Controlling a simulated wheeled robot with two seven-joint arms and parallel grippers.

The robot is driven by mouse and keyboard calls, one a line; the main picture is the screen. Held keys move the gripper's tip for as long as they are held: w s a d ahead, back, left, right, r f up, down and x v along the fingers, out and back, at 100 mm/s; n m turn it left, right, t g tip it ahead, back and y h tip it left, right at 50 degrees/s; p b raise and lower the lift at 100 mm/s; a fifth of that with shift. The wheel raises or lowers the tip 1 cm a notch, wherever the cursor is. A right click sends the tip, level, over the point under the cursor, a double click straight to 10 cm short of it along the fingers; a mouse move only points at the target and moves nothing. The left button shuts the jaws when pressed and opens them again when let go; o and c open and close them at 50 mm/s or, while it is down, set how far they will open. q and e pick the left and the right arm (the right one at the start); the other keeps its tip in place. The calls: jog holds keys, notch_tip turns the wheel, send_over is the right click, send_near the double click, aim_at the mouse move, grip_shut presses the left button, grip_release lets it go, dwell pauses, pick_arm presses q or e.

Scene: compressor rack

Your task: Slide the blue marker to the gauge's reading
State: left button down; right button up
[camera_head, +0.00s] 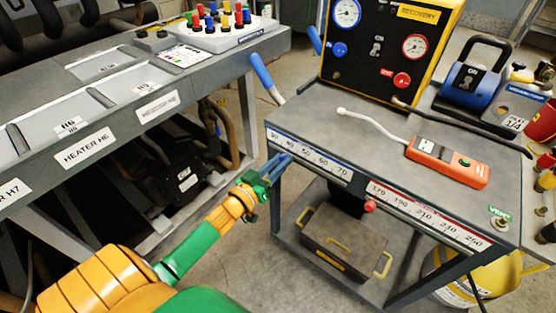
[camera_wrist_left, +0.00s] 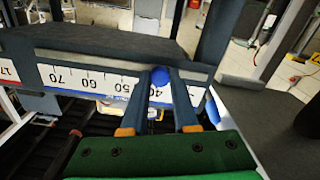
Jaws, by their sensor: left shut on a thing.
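The blue marker (camera_wrist_left: 159,76) sits on the front-edge scale and shows as a rounded blue knob near the 40 mark in the left wrist view. My left gripper (camera_head: 278,163) reaches the left part of the blue-edged scale (camera_head: 322,162). In the left wrist view its two fingers (camera_wrist_left: 161,88) are shut on the blue marker, one on each side. In the head view the fingers hide the marker. The blue-rimmed gauge (camera_head: 347,13) is on the black panel at the back; its needle is too small to read. My right gripper is not in view.
A red marker (camera_head: 370,206) sits at the left of the red scale (camera_head: 425,213). A red-rimmed gauge (camera_head: 415,46) is on the panel. An orange handheld device (camera_head: 446,163) with a white hose lies on the cart top. A bench (camera_head: 150,107) stands left.

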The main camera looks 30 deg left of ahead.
pick_arm(q)
jog(key=c, duration=0.7)
grip_release()
jog(key=shift+d, duration=0.1)
jog(key=shift+o, duration=0.2)
jog(key=s, duration=0.7)
jog(key=shift+a+p, duration=0.3)
jog(key=shift+p, duration=0.05)
